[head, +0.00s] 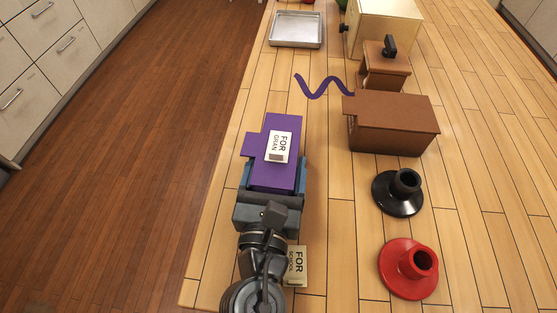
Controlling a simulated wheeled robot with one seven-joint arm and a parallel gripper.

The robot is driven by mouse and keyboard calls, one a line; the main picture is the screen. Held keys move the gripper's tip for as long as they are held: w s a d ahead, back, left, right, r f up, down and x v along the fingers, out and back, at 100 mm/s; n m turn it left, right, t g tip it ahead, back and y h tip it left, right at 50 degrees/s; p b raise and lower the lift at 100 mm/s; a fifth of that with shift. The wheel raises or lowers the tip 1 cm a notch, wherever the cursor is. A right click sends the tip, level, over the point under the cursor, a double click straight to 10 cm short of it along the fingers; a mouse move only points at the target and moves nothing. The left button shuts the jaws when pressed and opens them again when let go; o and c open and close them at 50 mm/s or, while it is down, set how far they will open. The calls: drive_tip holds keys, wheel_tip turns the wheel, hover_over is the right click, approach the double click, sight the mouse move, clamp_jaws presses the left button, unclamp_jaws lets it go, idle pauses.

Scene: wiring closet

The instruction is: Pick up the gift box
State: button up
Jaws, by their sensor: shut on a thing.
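The purple gift box (273,180) lies in the lower middle of the head view, with a white tag (279,147) on it that reads "FOR GRAN". My gripper (275,178) has its blue-grey fingers on the left and right sides of the box's near part and is shut on it. My gripper and arm hide the near end of the box. I cannot tell whether the box rests on the wooden counter or is held just above it.
A "FOR SCHOOL" tag (297,265) shows beside my arm. To the right are a brown box (393,125), a black flanged piece (398,192) and a red one (408,268). A purple wavy strip (323,90) and metal tray (296,29) lie farther back. The counter's left edge is close.

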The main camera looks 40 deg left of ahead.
drive_tip(key=c, duration=0.5)
drive_tip(key=shift+r, duration=0.15)
